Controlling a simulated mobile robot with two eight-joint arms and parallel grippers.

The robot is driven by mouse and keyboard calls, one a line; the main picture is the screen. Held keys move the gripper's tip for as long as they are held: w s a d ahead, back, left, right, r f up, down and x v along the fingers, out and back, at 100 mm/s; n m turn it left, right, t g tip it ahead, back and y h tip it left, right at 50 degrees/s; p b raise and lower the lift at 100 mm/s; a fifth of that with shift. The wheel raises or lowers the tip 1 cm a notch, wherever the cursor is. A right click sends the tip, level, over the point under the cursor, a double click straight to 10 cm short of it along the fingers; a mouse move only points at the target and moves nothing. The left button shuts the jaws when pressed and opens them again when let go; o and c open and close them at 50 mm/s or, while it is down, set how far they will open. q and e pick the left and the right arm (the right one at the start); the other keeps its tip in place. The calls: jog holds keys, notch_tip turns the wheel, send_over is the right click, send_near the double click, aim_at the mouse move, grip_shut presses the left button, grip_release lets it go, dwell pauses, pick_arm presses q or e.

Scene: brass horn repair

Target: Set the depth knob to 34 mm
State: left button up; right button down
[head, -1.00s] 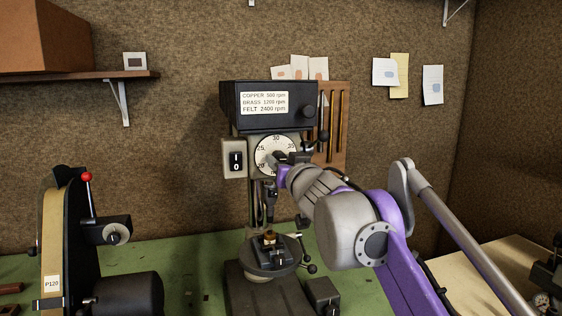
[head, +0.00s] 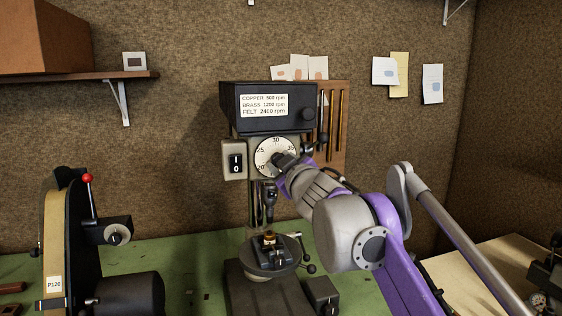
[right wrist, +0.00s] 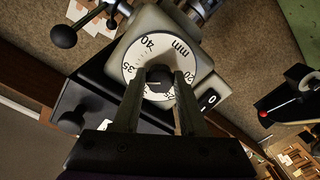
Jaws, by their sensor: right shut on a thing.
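The depth knob (head: 279,160) is the dark hub at the middle of a round white dial (head: 262,147) on the drill press front. The dial is marked in mm, with 25, 30 and 35 readable around its top in the head view. My right gripper (head: 283,163) is shut on the knob and covers the dial's lower right. In the right wrist view the two fingers lie on either side of the black knob (right wrist: 158,80), in front of the dial (right wrist: 158,52). A small light line shows on the knob, but I cannot tell its exact reading. My left gripper is out of view.
The drill press head (head: 270,103) carries a speed label. An I/O switch (head: 235,161) sits left of the dial, and black-knobbed levers (head: 307,149) stick out to its right. The press table (head: 268,262) is below. A belt sander (head: 62,240) stands on the left.

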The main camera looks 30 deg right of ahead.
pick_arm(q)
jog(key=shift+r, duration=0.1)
pick_arm(e)
jog(key=shift+n, duration=0.4)
jog(key=shift+c, duration=2.3)
grip_release()
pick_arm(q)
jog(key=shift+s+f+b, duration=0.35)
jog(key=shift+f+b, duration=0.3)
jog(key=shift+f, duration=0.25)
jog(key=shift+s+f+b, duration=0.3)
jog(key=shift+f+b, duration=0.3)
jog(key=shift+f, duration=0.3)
pick_arm(e)
jog(key=v, duration=1)
jog(key=shift+s, duration=0.4)
jog(key=shift+a, duration=0.1)
